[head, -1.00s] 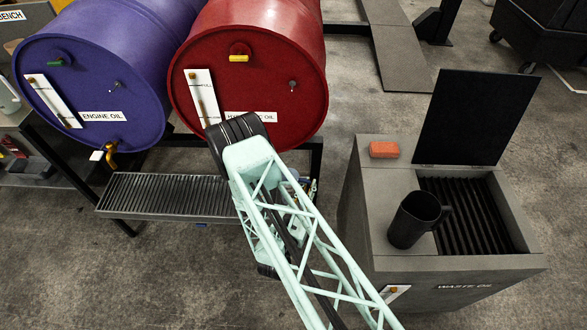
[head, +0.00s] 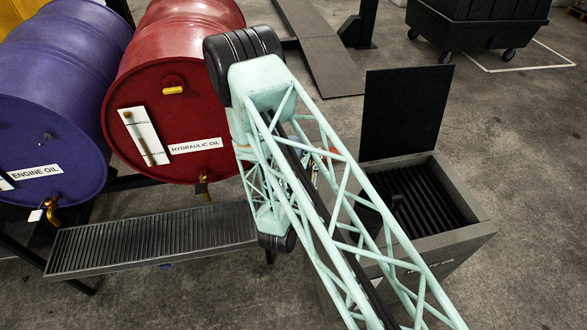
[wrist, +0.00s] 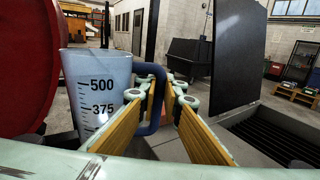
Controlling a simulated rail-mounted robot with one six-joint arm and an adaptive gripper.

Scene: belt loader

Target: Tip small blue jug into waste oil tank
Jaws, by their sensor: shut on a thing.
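A small jug (wrist: 95,85) with a pale translucent body, dark measuring marks and a blue handle (wrist: 152,70) stands roughly upright at the left of the wrist view. My gripper (wrist: 165,85) is shut on its handle. Whether the jug holds liquid is unclear.
A red hydraulic oil drum (head: 165,95) and a purple engine oil drum (head: 45,125) lie at the left above a grated drip tray (head: 150,240). The red drum is close beyond the jug in the wrist view. A black wheeled bin (head: 475,25) stands at the back.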

